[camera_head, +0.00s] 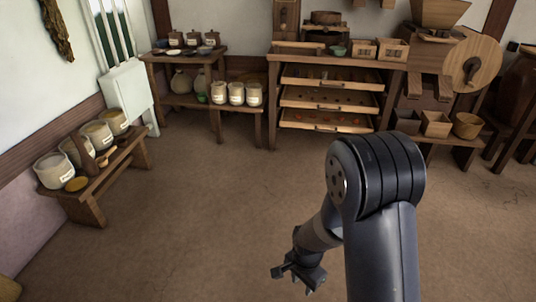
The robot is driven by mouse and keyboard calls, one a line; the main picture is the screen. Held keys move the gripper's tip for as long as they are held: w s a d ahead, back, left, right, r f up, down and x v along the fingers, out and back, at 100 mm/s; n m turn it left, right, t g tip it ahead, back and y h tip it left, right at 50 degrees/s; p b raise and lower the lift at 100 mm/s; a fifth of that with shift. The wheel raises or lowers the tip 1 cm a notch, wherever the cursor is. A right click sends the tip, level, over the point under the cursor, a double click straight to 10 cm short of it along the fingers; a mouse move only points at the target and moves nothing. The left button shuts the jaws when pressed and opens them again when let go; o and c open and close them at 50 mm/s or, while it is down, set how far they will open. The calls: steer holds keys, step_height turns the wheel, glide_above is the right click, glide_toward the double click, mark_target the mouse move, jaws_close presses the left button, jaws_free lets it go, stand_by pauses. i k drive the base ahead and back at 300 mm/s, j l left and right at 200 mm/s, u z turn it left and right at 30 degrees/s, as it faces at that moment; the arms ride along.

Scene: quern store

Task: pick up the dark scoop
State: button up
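My gripper (295,281) hangs low over the bare floor in the lower middle, pointing down and left. Its two fingers look spread, with nothing between them. On the low bench (88,196) at the left, a small brown scoop-like thing (105,157) lies in front of the jars. A darker brown upright piece (86,153) stands among the jars; I cannot tell whether it is a scoop. No clearly dark scoop can be made out at this size. My gripper is well apart from the bench and everything on it.
Several pale jars (53,170) stand on the left bench. A table (190,55) with dishes and jars stands at the back. A cabinet with wooden trays (328,100) is at centre back, and a mill with a round wheel (473,62) at right. The floor (200,210) between is clear.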

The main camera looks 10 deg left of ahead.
mark_target(127, 138)
steer(key=i+j+u, duration=0.15)
steer(key=i+u, duration=0.25)
steer(key=i, duration=0.15)
steer(key=i+u, duration=0.4)
steer(key=i, duration=0.2)
steer(key=i+l+u, duration=0.25)
steer(key=i+u, duration=0.2)
steer(key=i+j+u, duration=0.15)
steer(key=i, duration=0.9)
steer(key=i+j+u, duration=0.15)
steer(key=i, duration=0.9)
steer(key=i+j+z, duration=0.3)
steer(key=i+j, duration=0.4)
